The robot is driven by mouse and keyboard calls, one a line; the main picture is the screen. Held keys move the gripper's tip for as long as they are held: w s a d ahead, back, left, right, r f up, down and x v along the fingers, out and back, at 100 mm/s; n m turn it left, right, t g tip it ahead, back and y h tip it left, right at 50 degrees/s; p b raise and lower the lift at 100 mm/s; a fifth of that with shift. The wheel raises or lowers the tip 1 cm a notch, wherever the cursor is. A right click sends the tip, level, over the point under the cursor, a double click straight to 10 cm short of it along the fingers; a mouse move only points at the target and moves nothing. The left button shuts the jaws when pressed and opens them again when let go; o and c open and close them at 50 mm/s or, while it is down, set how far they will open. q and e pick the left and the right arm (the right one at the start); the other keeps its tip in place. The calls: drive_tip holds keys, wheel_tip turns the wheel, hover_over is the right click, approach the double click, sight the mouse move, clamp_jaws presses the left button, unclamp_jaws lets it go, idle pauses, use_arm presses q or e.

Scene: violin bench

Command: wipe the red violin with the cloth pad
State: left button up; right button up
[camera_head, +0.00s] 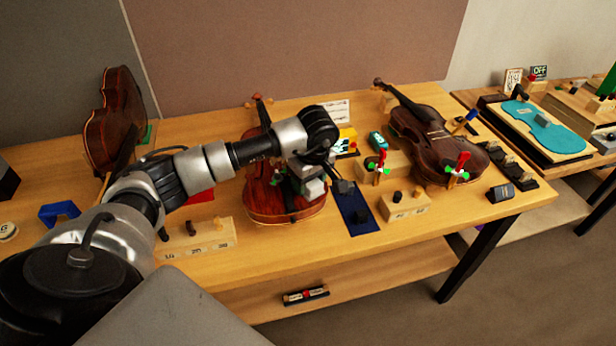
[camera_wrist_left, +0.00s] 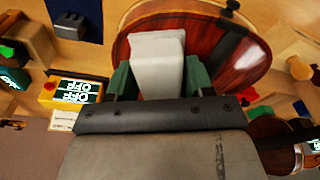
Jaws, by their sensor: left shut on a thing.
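The red violin (camera_head: 262,203) lies on the bench near the middle, its neck toward the back wall. Its glossy red-brown body fills the upper part of the left wrist view (camera_wrist_left: 222,48). My left gripper (camera_head: 312,186) is over the violin body, its arm covering part of it. In the left wrist view its green fingers (camera_wrist_left: 158,78) are shut on a pale grey-white block, which looks like the cloth pad (camera_wrist_left: 157,55). The pad is over the violin's body; I cannot tell whether it touches the wood. My right gripper is not in view.
A darker violin (camera_head: 426,130) lies to the right with red-and-green clamps nearby. A dark blue mat (camera_head: 368,222) and peg blocks (camera_head: 405,207) sit close to the right. A labelled wooden block (camera_head: 205,240) is front left. Another violin (camera_head: 117,115) stands at the left.

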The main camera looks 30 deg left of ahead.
use_arm(q)
drive_tip(key=shift+r, duration=0.1)
drive_tip(key=shift+w+r+p, duration=0.1)
drive_tip(key=shift+r+p, duration=1.5)
drive_tip(key=shift+r, duration=1.4)
drive_tip(key=shift+r+p, duration=0.75)
drive_tip(key=shift+r, duration=0.8)
drive_tip(key=shift+f, duration=0.15)
wheel_tip(320, 180, down, 7)
drive_tip(key=b, duration=0.6)
drive_tip(key=shift+f+b, duration=1)
drive_tip(key=shift+w+a, duration=0.1)
